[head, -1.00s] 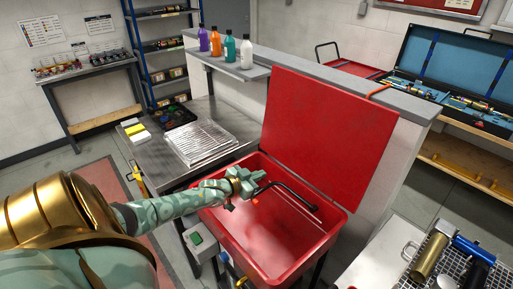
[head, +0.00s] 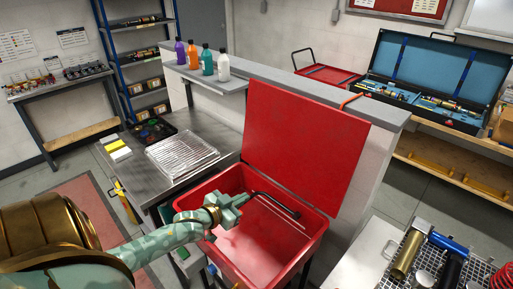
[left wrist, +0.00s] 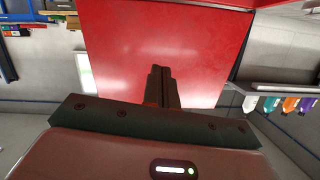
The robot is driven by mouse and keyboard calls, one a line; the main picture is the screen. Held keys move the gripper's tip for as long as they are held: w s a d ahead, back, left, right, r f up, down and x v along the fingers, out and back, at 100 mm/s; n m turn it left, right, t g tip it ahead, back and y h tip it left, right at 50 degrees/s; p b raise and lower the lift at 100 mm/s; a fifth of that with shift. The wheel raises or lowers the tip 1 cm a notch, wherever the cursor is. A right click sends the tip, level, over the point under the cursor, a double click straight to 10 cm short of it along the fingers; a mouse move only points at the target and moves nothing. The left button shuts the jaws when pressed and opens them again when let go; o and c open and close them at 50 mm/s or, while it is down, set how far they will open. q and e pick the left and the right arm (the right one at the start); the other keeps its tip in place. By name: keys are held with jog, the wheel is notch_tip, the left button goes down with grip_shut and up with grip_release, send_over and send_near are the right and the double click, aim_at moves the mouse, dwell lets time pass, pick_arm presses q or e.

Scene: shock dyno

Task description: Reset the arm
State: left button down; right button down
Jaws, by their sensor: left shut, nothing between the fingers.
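My left arm comes in from the left in the head view. Its gripper (head: 238,203) is over the open red parts washer basin (head: 318,237), near the black bent spout (head: 276,204). In the left wrist view the two fingers (left wrist: 162,85) are pressed together with nothing between them, and the red lid fills the space behind them. The raised red lid (head: 305,140) stands behind the basin. My right gripper is in neither view.
A steel bench with a ribbed metal tray (head: 182,152) stands left of the basin. Several bottles (head: 207,60) stand on a shelf on the low wall. At the right front, a grid-topped surface holds a gold cylinder (head: 407,255). A blue-lined case (head: 425,75) lies open at the back right.

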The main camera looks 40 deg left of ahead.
pick_arm(q)
jog(key=shift+d, duration=0.1)
jog(key=s+d+f+m+g+y, duration=0.2)
jog(key=s+d+m+g, duration=0.15)
jog(key=s+d, duration=0.6)
jog(key=s+d+r+m+g+y, duration=0.1)
jog(key=s+d+r+g+y, duration=0.2)
jog(key=s+r+g, duration=0.45)
jog(key=s+d+f+h+b, duration=0.1)
jog(key=s+d+f+b, duration=0.1)
jog(key=f, duration=1)
jog(key=s+d+f+h+b, duration=0.1)
jog(key=s+f+b, duration=0.1)
jog(key=f, duration=1.1)
jog(key=s+d+f+h+b, duration=0.1)
jog(key=s+d+f+b, duration=0.15)
jog(key=f, duration=0.95)
jog(key=s+a+f+n+g+h+b, duration=0.1)
jog(key=s+f+n+g+b, duration=0.2)
jog(key=s+f, duration=1.5)
jog(key=shift+s+a+f+b, duration=0.2)
jog(key=shift+s+b, duration=0.05)
jog(key=shift+b, duration=0.75)
